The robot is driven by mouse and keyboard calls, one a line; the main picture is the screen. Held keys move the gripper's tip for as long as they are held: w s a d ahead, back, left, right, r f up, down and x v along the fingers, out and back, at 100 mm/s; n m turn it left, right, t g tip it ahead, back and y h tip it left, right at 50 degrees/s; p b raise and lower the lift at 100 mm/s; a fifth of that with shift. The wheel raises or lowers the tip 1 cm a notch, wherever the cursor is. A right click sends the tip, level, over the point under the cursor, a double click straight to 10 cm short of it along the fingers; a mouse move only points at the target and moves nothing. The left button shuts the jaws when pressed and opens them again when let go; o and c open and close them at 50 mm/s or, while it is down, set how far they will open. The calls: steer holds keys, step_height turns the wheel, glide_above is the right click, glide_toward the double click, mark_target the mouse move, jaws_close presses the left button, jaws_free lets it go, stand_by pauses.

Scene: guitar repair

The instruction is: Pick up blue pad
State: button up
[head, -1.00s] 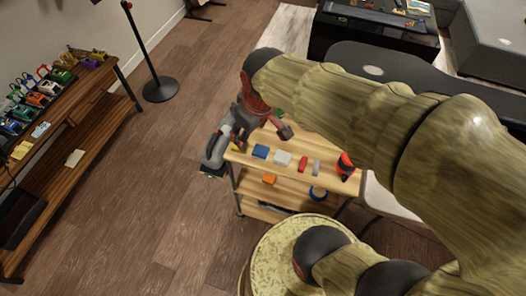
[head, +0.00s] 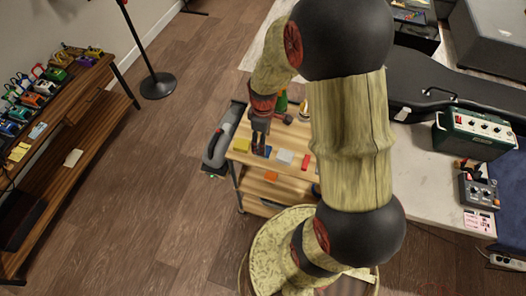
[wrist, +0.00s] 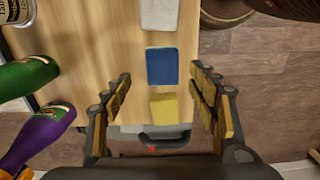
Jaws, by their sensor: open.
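The blue pad (wrist: 162,66) is a small flat square lying on the wooden top of a small shelf cart (wrist: 110,40). In the wrist view it lies between my open fingertips, a little apart from both. In the head view my gripper (head: 258,150) points down over the cart top and partly hides the blue pad (head: 267,152). A yellow pad (wrist: 163,108) lies beside the blue one, nearer my palm. A whitish pad (wrist: 159,14) lies on its other side. My gripper (wrist: 161,76) holds nothing.
Green (wrist: 28,75) and purple (wrist: 40,135) bottle-like items stand at the left in the wrist view. A red block (head: 306,161) lies farther along the cart top. A grey-black tool (head: 220,140) is at the cart's left end. Open floor lies left of the cart.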

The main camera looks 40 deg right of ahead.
step_height(320, 180, down, 4)
steer(key=shift+s+a+f+b, duration=0.15)
steer(key=shift+f+b, duration=0.1)
steer(key=shift+b, duration=0.7)
steer(key=shift+c, duration=0.9)
steer(key=c, duration=0.7)
steer(key=shift+c, duration=0.4)
